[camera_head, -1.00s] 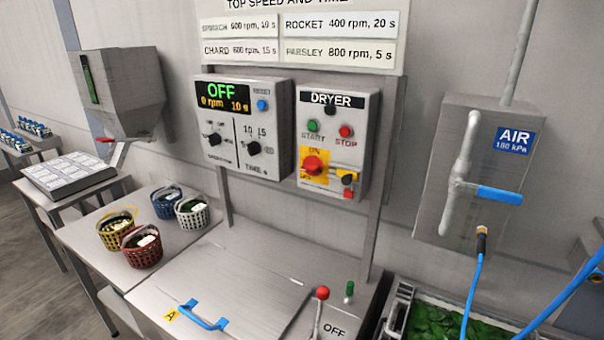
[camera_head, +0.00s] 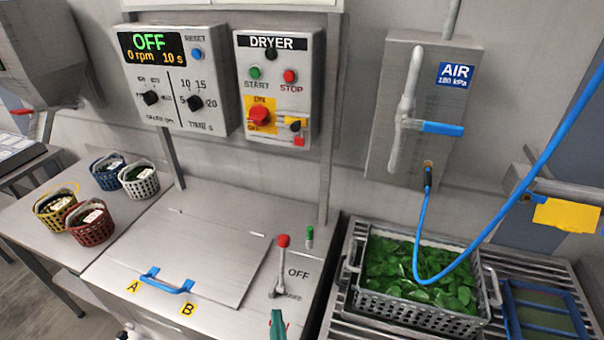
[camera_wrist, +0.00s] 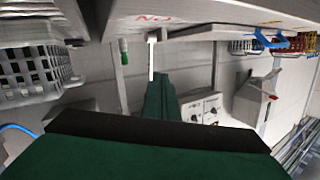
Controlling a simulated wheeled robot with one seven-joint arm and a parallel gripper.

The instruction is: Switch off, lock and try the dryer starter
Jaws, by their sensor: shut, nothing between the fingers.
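The dryer starter (camera_head: 314,84) is a grey wall box labelled DRYER, with a green START button (camera_head: 255,73) and a red STOP button (camera_head: 290,76). Below them is a red rotary switch (camera_head: 259,116) on a yellow ON/OFF plate; its exact position is too small to tell. A small yellow and black item (camera_head: 295,124), perhaps a padlock, sits right of the switch, above a red tag (camera_head: 299,141). My gripper (camera_head: 277,318) shows as a dark green tip at the bottom, well below the starter. In the wrist view its dark green fingers (camera_wrist: 160,88) are shut and empty.
The speed panel (camera_head: 150,72) left of the starter reads OFF, 0 rpm, 10 s. Below is a steel lid with a blue handle (camera_head: 167,282) and a red-knobbed lever (camera_head: 281,262) near OFF. A blue hose (camera_head: 421,222) hangs over the greens crate (camera_head: 424,308) at right.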

